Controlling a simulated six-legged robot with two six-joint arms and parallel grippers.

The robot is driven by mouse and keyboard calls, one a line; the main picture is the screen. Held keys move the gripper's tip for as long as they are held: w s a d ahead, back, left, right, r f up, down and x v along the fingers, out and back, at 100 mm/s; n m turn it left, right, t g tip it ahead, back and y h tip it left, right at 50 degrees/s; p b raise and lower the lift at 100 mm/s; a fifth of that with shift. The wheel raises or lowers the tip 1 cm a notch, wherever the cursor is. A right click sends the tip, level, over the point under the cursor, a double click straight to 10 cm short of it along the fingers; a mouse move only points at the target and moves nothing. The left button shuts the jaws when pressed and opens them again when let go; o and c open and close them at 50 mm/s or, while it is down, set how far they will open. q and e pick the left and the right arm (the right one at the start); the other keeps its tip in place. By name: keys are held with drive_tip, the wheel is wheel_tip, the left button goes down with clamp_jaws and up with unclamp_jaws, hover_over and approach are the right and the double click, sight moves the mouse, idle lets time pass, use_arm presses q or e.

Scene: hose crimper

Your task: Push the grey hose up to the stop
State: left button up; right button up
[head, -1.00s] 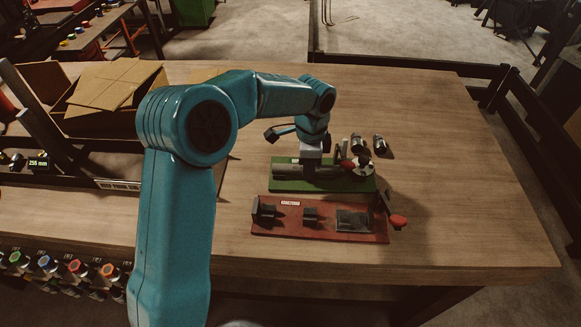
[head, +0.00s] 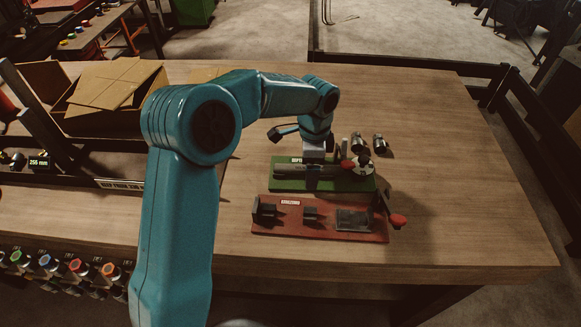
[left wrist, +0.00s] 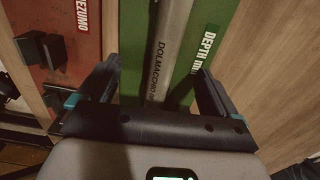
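The grey hose (left wrist: 172,45), with dark lettering along it, lies along a green board (left wrist: 132,40) labelled "DEPTH" in the left wrist view. In the head view the hose (head: 287,172) lies lengthwise on the same board (head: 295,187), and a red-knobbed metal fitting (head: 363,161) stands at the board's right end. My left gripper (left wrist: 155,82) is open, its two dark fingers on either side of the hose with visible gaps. In the head view the left gripper (head: 312,178) is low over the board's middle. My right gripper is not in view.
A red board (head: 327,223) with dark blocks and a red-knobbed lever (head: 397,220) lies in front of the green one. Two metal fittings (head: 379,143) stand behind. Cardboard boxes (head: 115,90) are at the left. The table's right side is clear.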

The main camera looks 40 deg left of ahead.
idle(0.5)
use_arm(q)
drive_tip(key=shift+r+p, duration=3.7)
drive_tip(key=shift+r, duration=0.85)
drive_tip(key=shift+f, duration=0.1)
drive_tip(key=shift+s, duration=0.1)
